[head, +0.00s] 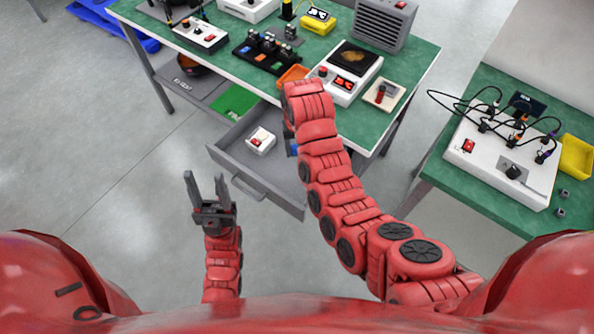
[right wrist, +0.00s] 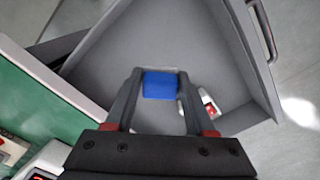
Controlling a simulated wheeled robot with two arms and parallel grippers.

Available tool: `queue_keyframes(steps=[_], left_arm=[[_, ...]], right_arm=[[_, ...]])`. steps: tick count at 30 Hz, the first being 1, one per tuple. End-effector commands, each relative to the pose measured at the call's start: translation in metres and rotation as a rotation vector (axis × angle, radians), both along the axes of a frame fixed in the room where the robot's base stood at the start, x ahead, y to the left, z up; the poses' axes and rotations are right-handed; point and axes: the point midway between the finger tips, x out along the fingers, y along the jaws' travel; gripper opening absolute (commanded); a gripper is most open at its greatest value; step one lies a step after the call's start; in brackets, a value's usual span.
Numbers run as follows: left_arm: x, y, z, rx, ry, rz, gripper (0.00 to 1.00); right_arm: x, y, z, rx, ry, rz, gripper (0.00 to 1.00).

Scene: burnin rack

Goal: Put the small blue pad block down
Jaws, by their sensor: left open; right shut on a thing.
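The small blue pad block (right wrist: 160,86) sits between the fingertips of my right gripper (right wrist: 160,80) in the right wrist view. The gripper is shut on it, over the inside of the open grey drawer (right wrist: 165,40). I cannot tell whether the block touches the drawer floor. In the head view my right arm hides most of that gripper, and only a bit of the blue block (head: 291,147) shows. The drawer (head: 283,178) is pulled out from under the green bench. My left gripper (head: 204,178) is open and empty, in front of the drawer to the left.
A small white box with a red switch (head: 261,140) lies in the drawer, close to the right gripper's finger in the wrist view. The green bench (head: 408,80) above carries several devices. A second bench with a wired white unit (head: 503,160) stands at right. Much drawer floor is bare.

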Motion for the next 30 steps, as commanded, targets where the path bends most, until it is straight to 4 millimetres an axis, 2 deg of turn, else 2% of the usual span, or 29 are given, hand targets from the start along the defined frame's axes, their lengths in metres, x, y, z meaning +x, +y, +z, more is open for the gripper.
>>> queue_keyframes(steps=[3, 9, 17, 25, 30], left_arm=[[0.000, 0.000, 0.004, 0.000, 0.000, 0.000, 0.50], [0.000, 0.000, 0.012, 0.000, 0.000, 0.000, 0.50], [0.000, 0.000, 0.015, 0.000, 0.000, 0.000, 0.50], [0.000, 0.000, 0.019, 0.000, 0.000, 0.000, 0.50], [0.000, 0.000, 0.019, 0.000, 0.000, 0.000, 0.50]], right_arm=[[-0.005, 0.001, -0.021, -0.006, 0.010, -0.003, 0.00], [-0.004, 0.001, -0.054, -0.005, 0.007, -0.003, 0.00], [-0.003, 0.001, -0.070, -0.004, 0.004, -0.002, 0.00], [-0.003, 0.000, -0.095, -0.006, 0.004, -0.002, 0.00], [-0.002, 0.001, -0.100, -0.003, 0.002, -0.004, 0.00]])
